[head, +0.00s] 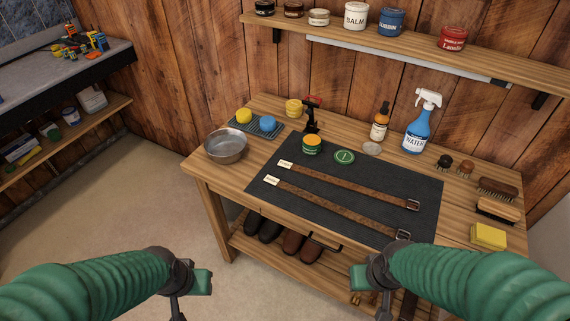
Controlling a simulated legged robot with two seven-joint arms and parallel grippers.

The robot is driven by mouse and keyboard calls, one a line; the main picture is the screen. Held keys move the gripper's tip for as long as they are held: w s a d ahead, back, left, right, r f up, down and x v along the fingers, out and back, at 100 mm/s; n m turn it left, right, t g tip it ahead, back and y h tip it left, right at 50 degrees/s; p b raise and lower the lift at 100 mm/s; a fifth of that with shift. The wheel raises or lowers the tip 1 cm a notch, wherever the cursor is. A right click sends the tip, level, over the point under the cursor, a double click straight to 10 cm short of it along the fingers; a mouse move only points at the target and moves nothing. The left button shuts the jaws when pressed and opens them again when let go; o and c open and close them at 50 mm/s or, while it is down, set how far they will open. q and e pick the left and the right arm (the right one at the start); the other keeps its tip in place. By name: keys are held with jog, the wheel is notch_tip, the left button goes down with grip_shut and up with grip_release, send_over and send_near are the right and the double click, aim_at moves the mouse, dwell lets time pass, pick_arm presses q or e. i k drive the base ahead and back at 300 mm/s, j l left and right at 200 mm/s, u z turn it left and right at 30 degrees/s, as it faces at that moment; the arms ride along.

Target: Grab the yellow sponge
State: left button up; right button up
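A yellow rectangular sponge (488,236) lies at the right front of the wooden workbench (222,183), to the right of the dark mat. A small round yellow pad (244,115) sits beside a blue one in a tray at the back left. My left gripper (186,297) is at the bottom of the head view, in front of the bench and far from the rectangular sponge. My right gripper (372,297) is near the bench's front, left of and nearer than that sponge. The fingers of both are partly hidden or cut off, so their opening is unclear.
Two leather straps (345,184) lie on the dark mat (400,180). Brushes (497,209) stand just behind the rectangular sponge. A blue spray bottle (420,125) stands at the back. A metal bowl (226,146) is at the left. A shelf (400,48) with jars hangs above.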

aim_at(244, 116)
jog(key=i+j+u, duration=0.3)
jog(key=j+u, duration=0.15)
jog(key=i+j+u, duration=0.3)
jog(key=u, duration=0.2)
jog(key=i+j+u, duration=0.1)
jog(key=i+u, duration=0.8)
jog(key=i+z, duration=0.25)
jog(key=i, duration=0.2)
jog(key=i+j+z, duration=0.2)
jog(key=i, duration=0.25)
jog(key=i+j+z, duration=0.1)
jog(key=i+z, duration=0.15)
jog(key=i, duration=0.2)
